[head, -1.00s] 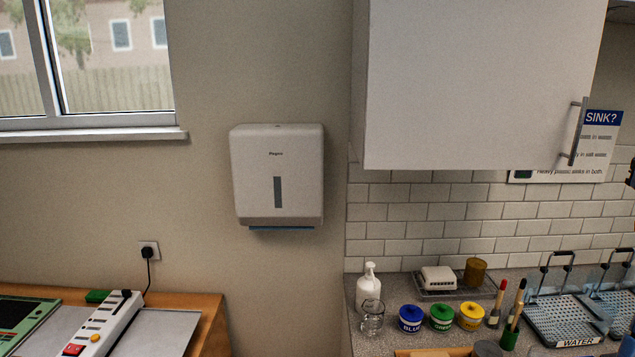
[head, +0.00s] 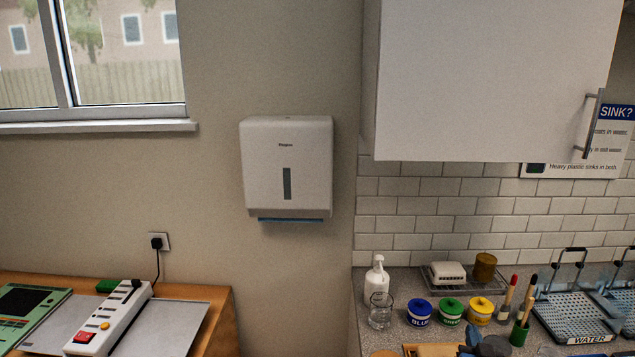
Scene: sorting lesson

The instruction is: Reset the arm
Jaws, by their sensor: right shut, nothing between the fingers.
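My left gripper is not in view.
The counter (head: 395,340) holds a soap bottle (head: 376,284), a glass beaker (head: 380,312), blue (head: 419,313), green (head: 451,312) and yellow (head: 481,312) pots, and a perforated WATER tray (head: 570,315). A wall cupboard (head: 490,80) overhangs it. A wooden desk (head: 222,325) stands at left.

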